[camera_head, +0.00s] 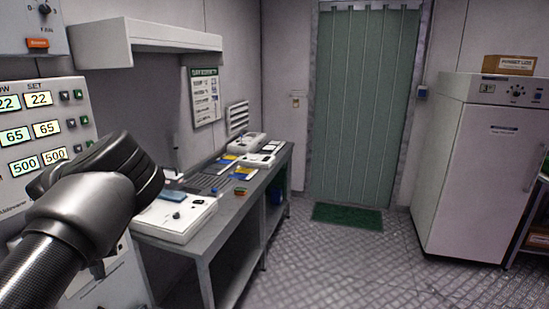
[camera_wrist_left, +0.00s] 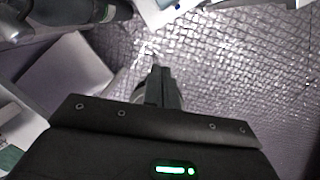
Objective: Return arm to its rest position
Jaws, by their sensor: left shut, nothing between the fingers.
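My left arm (camera_head: 85,205) comes in from the lower left of the head view, raised in front of the control panel and the left end of the bench. Its dark, rounded joint shows, but its fingers cannot be made out there. In the left wrist view my left gripper (camera_wrist_left: 162,82) has its fingers together with nothing between them, above the patterned floor (camera_wrist_left: 235,60). My right arm and gripper are in neither view.
A control panel (camera_head: 12,112) stands at left, close to my left arm. A grey bench (camera_head: 210,225) with instruments runs along the left wall under a white shelf (camera_head: 150,36). A white cabinet (camera_head: 468,170) stands at right. The middle floor (camera_head: 340,262) is clear up to the green strip door (camera_head: 362,110).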

